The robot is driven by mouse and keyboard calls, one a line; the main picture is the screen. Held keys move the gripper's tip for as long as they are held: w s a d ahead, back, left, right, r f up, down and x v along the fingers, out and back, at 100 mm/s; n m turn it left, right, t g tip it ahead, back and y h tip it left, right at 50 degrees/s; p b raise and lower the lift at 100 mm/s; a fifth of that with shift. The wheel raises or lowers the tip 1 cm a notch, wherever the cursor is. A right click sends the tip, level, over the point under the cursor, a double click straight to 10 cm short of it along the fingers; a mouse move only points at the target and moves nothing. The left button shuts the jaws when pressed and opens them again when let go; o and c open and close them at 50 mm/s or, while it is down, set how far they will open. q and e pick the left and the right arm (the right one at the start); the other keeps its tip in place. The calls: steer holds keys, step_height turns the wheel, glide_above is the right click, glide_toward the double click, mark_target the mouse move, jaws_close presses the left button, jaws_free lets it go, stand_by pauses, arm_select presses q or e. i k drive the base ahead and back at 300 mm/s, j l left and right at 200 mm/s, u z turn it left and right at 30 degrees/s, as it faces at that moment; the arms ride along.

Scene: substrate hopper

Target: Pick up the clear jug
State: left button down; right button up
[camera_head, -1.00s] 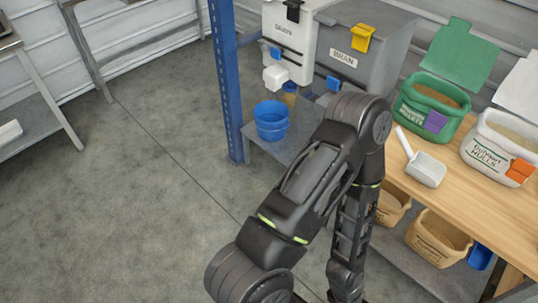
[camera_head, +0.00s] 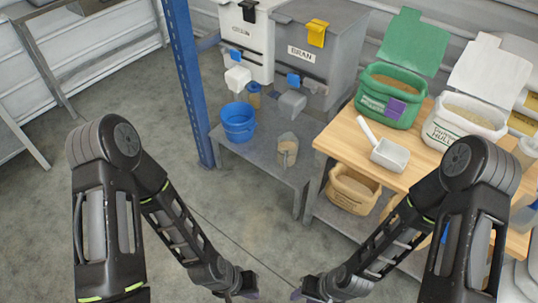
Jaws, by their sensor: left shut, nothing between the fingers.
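A clear jug (camera_head: 287,152) with something tan in it stands on the low grey metal shelf, right of the blue bucket (camera_head: 238,122). My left gripper (camera_head: 248,292) is at the bottom edge of the picture, well below and apart from the jug, shut and empty. My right gripper (camera_head: 299,291) is close beside it, also low and apart from the jug. Its fingers are small and partly cut off, so their opening does not show.
A white hopper (camera_head: 247,45) and a grey BRAN hopper (camera_head: 318,42) stand behind the shelf. A blue post (camera_head: 183,75) rises at its left. The wooden bench (camera_head: 335,135) holds a white scoop (camera_head: 390,154) and open bins.

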mark_target(287, 143)
steer(key=i+j, duration=0.85)
steer(key=i+z, duration=0.1)
steer(key=z, duration=1.65)
